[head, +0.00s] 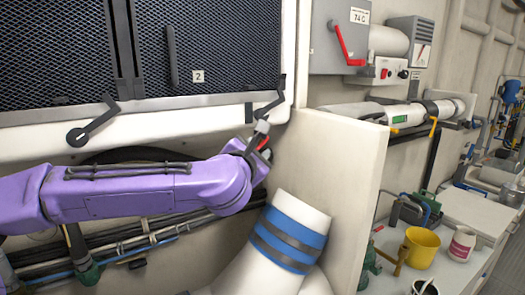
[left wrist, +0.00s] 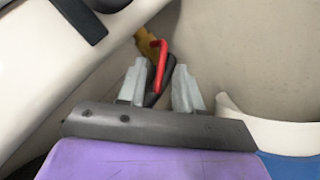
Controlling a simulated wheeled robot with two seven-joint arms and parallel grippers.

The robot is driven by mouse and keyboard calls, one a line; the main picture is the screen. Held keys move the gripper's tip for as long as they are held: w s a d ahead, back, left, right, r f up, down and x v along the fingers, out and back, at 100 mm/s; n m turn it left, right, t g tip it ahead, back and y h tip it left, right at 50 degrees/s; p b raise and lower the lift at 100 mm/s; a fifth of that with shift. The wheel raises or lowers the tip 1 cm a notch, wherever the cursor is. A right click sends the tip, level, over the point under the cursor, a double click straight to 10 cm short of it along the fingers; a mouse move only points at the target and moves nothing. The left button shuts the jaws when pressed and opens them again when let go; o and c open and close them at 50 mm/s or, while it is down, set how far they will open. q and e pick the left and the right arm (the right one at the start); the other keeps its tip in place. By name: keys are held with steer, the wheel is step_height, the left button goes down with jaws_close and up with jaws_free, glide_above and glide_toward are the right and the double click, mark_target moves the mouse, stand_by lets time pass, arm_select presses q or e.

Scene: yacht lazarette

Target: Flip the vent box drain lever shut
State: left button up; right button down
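My left gripper (head: 262,136) is at the lower right corner of the mesh-fronted box (head: 200,45), near the upright cream panel. In the left wrist view its two grey fingers (left wrist: 160,84) stand apart. A small red lever (left wrist: 158,58) with a yellow part (left wrist: 149,40) behind it shows between and beyond the fingertips, beside a dark piece. I cannot tell whether a finger touches it. In the head view only a bit of red (head: 265,143) shows by the fingers; the rest is hidden. My right gripper is out of view.
Two black handles (head: 92,125) (head: 269,104) sit on the box's lower edge. The cream panel (head: 340,165) stands close right of the gripper. A white pipe with blue bands (head: 290,237) is below it. A red-handled switch box (head: 343,42) is at upper right.

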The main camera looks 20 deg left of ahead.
arm_select(q)
steer(key=shift+s, duration=0.25)
steer(key=s+d+b, duration=0.1)
steer(key=s+b, duration=0.3)
steer(key=s, duration=0.5)
steer(key=shift+s+r, duration=0.2)
steer(key=shift+s, duration=0.2)
steer(key=shift+d, duration=0.1)
